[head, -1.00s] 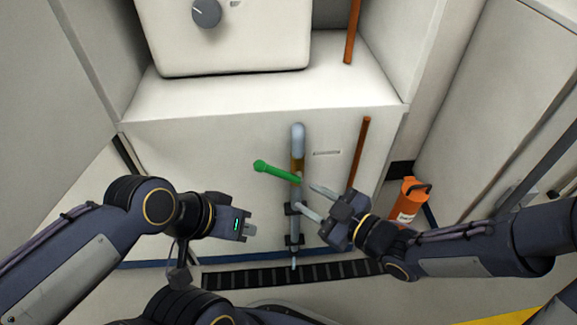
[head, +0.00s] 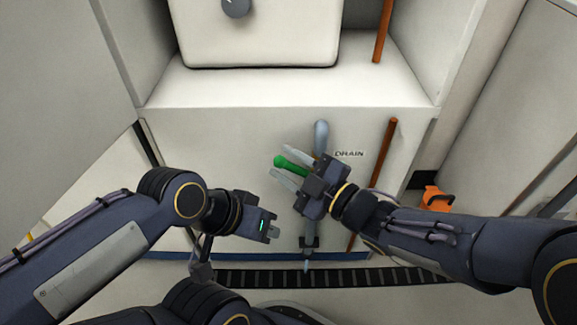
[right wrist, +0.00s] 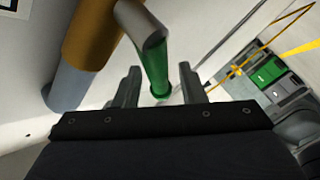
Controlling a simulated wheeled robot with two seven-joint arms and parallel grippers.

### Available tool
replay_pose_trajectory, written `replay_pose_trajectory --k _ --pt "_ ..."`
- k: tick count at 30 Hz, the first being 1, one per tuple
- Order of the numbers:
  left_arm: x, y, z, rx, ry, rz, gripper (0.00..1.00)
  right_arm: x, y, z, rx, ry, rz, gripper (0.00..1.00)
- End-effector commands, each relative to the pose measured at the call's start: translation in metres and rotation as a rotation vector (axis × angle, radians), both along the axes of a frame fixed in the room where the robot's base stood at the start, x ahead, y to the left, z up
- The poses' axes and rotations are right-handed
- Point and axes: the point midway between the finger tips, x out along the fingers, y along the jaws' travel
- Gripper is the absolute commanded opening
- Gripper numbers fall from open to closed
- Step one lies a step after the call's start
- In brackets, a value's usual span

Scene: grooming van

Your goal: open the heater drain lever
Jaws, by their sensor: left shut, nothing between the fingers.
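The green drain lever (head: 292,165) sticks out to the left from the vertical drain pipe (head: 320,136) on the white panel, tilted slightly up. My right gripper (head: 283,162) is open, with one finger on each side of the lever. In the right wrist view the lever (right wrist: 152,55) stands between the two fingers (right wrist: 158,85), with gaps showing on both sides. The brass valve body (right wrist: 95,32) is left of it there; my right gripper hides it in the head view. My left gripper (head: 274,233) is shut and empty, lower left of the lever.
The heater box (head: 260,40) sits on the shelf above. A DRAIN label (head: 349,154) is right of the pipe. A copper pipe (head: 385,150) runs behind my right arm. An orange container (head: 436,199) stands at right. A dark slotted strip (head: 330,278) lies along the floor.

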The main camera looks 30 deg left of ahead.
Motion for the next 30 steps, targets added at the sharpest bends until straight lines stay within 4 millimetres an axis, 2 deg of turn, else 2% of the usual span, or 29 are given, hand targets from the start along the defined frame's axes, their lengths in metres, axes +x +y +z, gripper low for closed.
replay_pose_trajectory --k 8,16,25,30 --pt "0.0 0.0 0.0 0.0 0.0 0.0 0.0 0.0 0.002 0.0 0.0 0.0 0.0 0.36" --pt "0.0 0.0 0.0 0.0 0.0 0.0 0.0 0.0 0.001 0.0 -0.001 0.0 -0.001 0.0" --pt "0.0 0.0 0.0 0.0 0.0 0.0 0.0 0.002 0.0 0.001 0.022 0.018 -0.002 0.0" --pt "0.0 0.0 0.0 0.0 0.0 0.0 0.0 0.008 -0.008 0.008 0.16 0.106 -0.005 0.0"
